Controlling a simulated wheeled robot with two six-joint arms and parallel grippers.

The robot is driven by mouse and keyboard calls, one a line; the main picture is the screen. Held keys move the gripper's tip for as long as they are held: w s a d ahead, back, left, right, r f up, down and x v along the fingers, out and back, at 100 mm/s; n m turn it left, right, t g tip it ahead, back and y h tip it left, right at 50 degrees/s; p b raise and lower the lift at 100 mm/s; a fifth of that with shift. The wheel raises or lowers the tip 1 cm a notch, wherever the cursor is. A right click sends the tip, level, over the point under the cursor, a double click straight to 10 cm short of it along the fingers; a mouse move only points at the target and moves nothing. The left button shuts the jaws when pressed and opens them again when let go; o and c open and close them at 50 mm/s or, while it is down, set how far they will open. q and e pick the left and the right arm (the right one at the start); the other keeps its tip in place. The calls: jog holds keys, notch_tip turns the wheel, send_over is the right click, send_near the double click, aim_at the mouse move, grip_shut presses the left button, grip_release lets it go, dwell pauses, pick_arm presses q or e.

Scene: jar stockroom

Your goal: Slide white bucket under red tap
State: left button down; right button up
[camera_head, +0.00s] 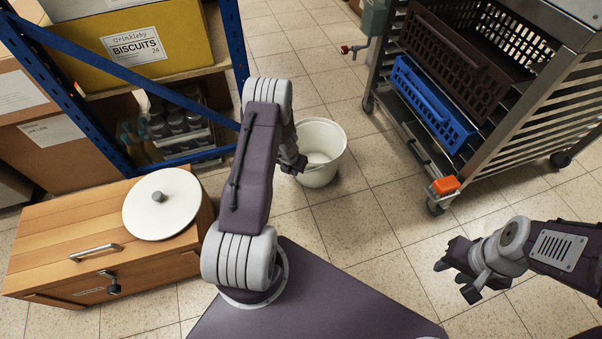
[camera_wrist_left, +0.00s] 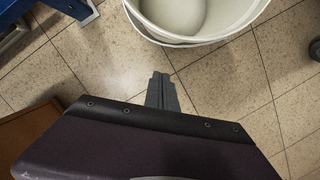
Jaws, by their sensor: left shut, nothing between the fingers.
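The white bucket (camera_head: 323,172) stands upright on the tiled floor in the middle of the head view. It also shows at the top of the left wrist view (camera_wrist_left: 225,28). The red tap (camera_head: 346,50) sticks out to the left from a grey-green container (camera_head: 375,17), farther back and right of the bucket. My left gripper (camera_head: 294,166) is shut and empty at the bucket's left side. In the left wrist view its fingertips (camera_wrist_left: 161,77) appear just short of the rim; contact is unclear. My right gripper (camera_head: 454,280) is open and empty at the lower right.
A rolling rack (camera_head: 435,165) with a blue crate (camera_head: 429,98) and a brown crate (camera_head: 458,62) stands at the right. A blue-framed shelf (camera_head: 236,45) with boxes is at the left. A wooden cabinet (camera_head: 60,240) bears a white lid (camera_head: 163,215). Floor between bucket and tap looks clear.

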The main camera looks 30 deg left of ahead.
pick_arm(q)
jog(key=w+f+b, duration=0.5)
jog(key=w+f, duration=0.1)
jog(key=f, duration=0.2)
jog(key=shift+a+f, duration=0.25)
jog(key=shift+a, duration=0.1)
